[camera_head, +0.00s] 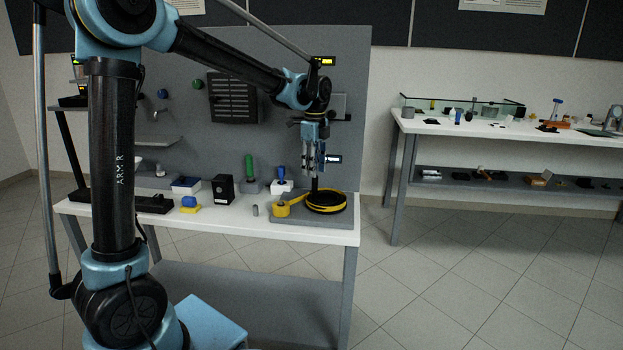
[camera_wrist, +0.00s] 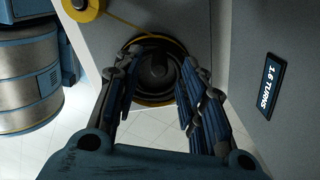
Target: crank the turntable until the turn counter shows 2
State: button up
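The turntable (camera_head: 326,201) is a black disc with a yellow rim on a grey base at the right end of the bench. A dark upright crank handle (camera_head: 314,184) stands on it. My gripper (camera_head: 314,173) points down right over the handle. In the wrist view my gripper (camera_wrist: 163,70) has its fingers apart, one on each side of the dark round handle and disc; I see no clear contact. The turn counter (camera_wrist: 269,86) reads 1.6 TURNS; the small display on the panel in the head view (camera_head: 333,159) is too small to read.
A yellow tape roll (camera_head: 282,209) sits on the base left of the turntable, with a yellow strip running to it. A black box (camera_head: 223,189), a grey cylinder (camera_head: 255,210) and a green-handled tool (camera_head: 250,170) stand further left. A grey panel (camera_head: 350,60) rises close behind.

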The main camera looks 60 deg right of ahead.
jog(key=shift+r, duration=3.1)
